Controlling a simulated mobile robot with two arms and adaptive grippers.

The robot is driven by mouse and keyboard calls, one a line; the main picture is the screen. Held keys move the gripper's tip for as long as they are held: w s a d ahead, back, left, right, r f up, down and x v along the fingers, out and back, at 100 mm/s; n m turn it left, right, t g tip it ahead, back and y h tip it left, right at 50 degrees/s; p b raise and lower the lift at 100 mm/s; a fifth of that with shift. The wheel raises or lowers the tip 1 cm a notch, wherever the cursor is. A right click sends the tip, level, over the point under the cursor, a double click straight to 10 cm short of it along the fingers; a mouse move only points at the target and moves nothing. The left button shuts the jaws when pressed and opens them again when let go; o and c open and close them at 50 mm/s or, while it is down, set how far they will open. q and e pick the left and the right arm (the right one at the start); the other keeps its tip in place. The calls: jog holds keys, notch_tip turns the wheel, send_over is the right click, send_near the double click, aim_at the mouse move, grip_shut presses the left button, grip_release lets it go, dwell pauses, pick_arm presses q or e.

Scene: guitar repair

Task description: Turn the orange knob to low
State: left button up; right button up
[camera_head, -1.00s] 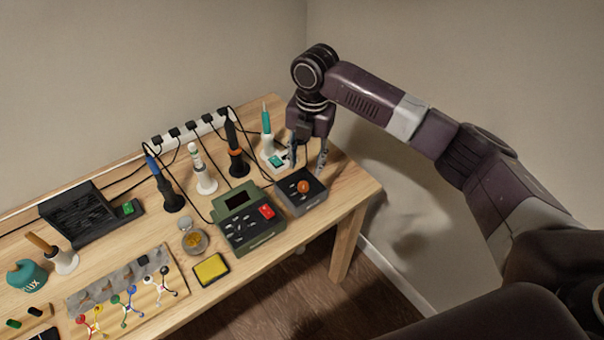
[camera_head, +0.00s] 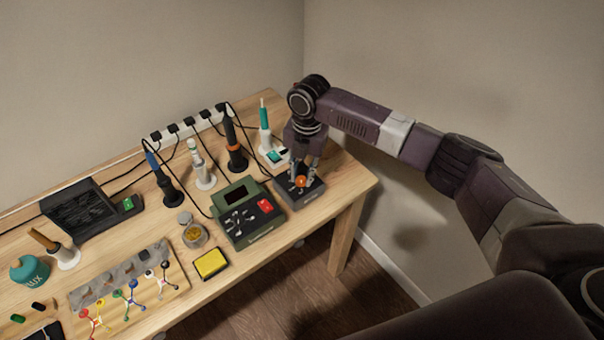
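The orange knob (camera_head: 301,182) sits on top of a small dark grey box (camera_head: 300,197) near the right end of the workbench. My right gripper (camera_head: 304,178) points down at the knob, with its fingers right at it, just behind and around it. The fingers are closer together than a second ago, but they partly overlap the knob, and I cannot tell whether they touch it. The knob's markings are too small to read. My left gripper is not in view.
A green device (camera_head: 247,213) with a red switch stands just left of the box. Several soldering irons in stands, including an orange-banded one (camera_head: 236,157) and a teal one (camera_head: 265,125), stand behind. A yellow sponge (camera_head: 211,263) and a glass jar (camera_head: 193,234) are at the front. The table's right edge is close.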

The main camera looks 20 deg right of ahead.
grip_shut()
jog(key=shift+r, duration=0.1)
jog(key=shift+r+m+p, duration=0.15)
jog(key=shift+m+p, duration=0.65)
jog(key=shift+p, duration=0.25)
jog(key=m+p, duration=0.3)
jog(key=shift+s+p, duration=0.1)
jog(key=shift+p, duration=0.2)
jog(key=m+p, duration=0.2)
jog(key=m, duration=0.1)
jog(key=shift+m, duration=0.4)
jog(key=shift+m+p, duration=1.05)
jog(key=shift+m, duration=0.05)
